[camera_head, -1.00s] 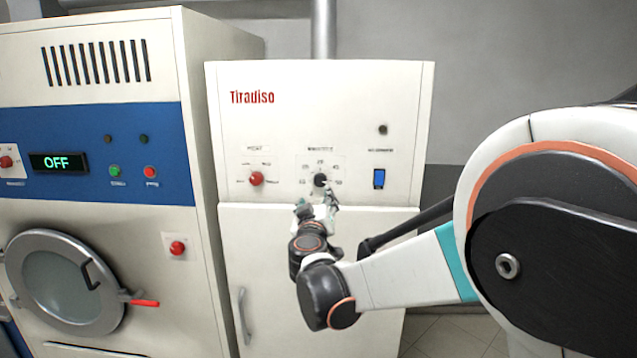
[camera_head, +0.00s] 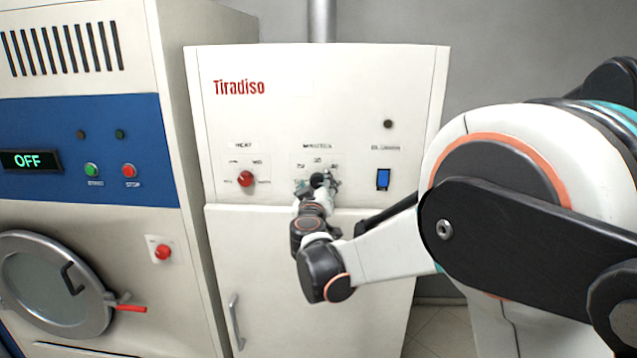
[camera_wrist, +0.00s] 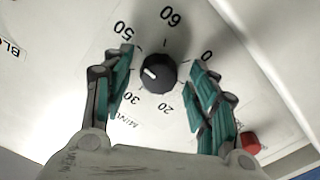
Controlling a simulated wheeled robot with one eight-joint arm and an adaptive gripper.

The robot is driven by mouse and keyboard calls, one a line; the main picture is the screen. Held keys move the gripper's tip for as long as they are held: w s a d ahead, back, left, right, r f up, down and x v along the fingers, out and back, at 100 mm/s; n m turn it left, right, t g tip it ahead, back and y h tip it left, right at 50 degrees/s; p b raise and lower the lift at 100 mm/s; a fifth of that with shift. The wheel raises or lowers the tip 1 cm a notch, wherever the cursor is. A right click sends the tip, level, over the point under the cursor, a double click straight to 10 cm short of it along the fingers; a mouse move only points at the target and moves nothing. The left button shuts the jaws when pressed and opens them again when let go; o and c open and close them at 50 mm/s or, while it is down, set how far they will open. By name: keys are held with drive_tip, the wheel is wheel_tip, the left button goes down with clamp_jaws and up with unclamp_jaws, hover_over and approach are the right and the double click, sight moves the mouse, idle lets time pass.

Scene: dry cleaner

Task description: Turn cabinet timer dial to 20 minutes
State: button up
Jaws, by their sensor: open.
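The black timer dial (camera_head: 317,180) is on the white Tiradiso cabinet (camera_head: 270,130), under the "MINUTES" label; my gripper (camera_head: 319,187) partly covers it. In the wrist view the dial (camera_wrist: 160,71) shows clearly, with the scale upside down. Its white pointer mark points left, between the printed 50 and 30. The 20 is below the dial, the 60 above, the 0 to the right. My gripper (camera_wrist: 161,58) is open, with one teal-padded finger on each side of the dial and a visible gap to each. The scale behind the left finger is hidden.
A red heat knob (camera_head: 245,179) is left of the dial, and a blue switch (camera_head: 383,179) right of it. The cabinet door with its handle (camera_head: 236,322) is below. A machine with an "OFF" display (camera_head: 31,161) stands at left.

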drive_tip(key=shift+s+r, duration=0.1)
drive_tip(key=shift+s, duration=0.05)
drive_tip(key=c, duration=1.1)
drive_tip(key=shift+o, duration=0.2)
drive_tip(key=shift+n+b, duration=0.35)
drive_tip(key=shift+n, duration=0.05)
